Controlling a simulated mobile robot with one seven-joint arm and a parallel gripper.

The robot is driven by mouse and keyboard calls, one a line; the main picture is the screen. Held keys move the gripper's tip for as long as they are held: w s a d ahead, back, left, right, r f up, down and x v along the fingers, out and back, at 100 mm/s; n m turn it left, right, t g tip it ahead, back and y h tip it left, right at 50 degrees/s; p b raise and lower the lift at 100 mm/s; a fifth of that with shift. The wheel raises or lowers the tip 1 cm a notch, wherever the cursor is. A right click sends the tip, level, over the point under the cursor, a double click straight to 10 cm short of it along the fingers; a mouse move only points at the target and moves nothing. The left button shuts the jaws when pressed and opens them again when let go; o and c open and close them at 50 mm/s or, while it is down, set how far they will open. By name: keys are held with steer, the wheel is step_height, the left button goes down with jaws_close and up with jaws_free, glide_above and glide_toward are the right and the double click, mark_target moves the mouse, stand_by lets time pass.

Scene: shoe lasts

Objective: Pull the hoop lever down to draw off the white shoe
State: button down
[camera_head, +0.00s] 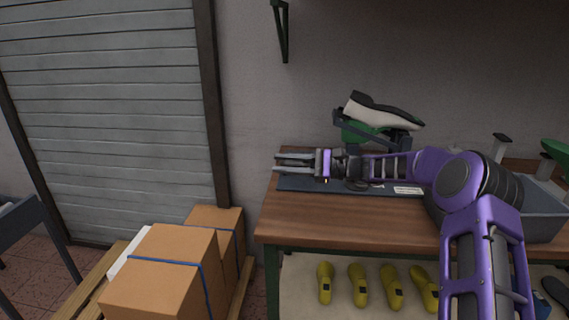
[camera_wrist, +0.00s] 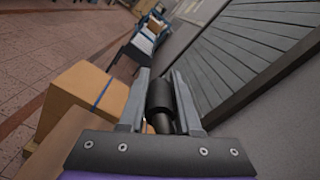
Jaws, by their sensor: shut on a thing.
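The white shoe (camera_head: 381,117) sits sole up on a green last (camera_head: 353,131) at the back of the workbench, its black sole tilted down to the right. Dark bars of the hoop lever (camera_head: 345,120) show beside and below the shoe; my arm hides part of the fixture. My gripper (camera_head: 277,162) points left over the bench's left end, in front of the shoe. In the wrist view, my gripper's fingers (camera_wrist: 161,88) stand on either side of a black cylindrical grip (camera_wrist: 160,97) and are shut on it. It looks like the lever's handle, though its link to the hoop is hidden.
The wooden workbench (camera_head: 330,222) carries a dark mat (camera_head: 300,185) and a grey bin (camera_head: 545,226) at right. Yellow lasts (camera_head: 359,286) lie on the shelf below. Cardboard boxes (camera_head: 160,270) stand at lower left. A bracket (camera_head: 283,30) hangs on the wall above.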

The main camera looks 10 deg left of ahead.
steer(key=shift+s+f, duration=0.1)
steer(key=shift+f, duration=0.55)
steer(key=c, duration=0.7)
jaws_free()
steer(key=shift+o, duration=0.4)
steer(key=shift+r, duration=0.25)
steer(key=d+p, duration=0.1)
steer(key=d, duration=1.6)
steer(key=shift+d, duration=0.25)
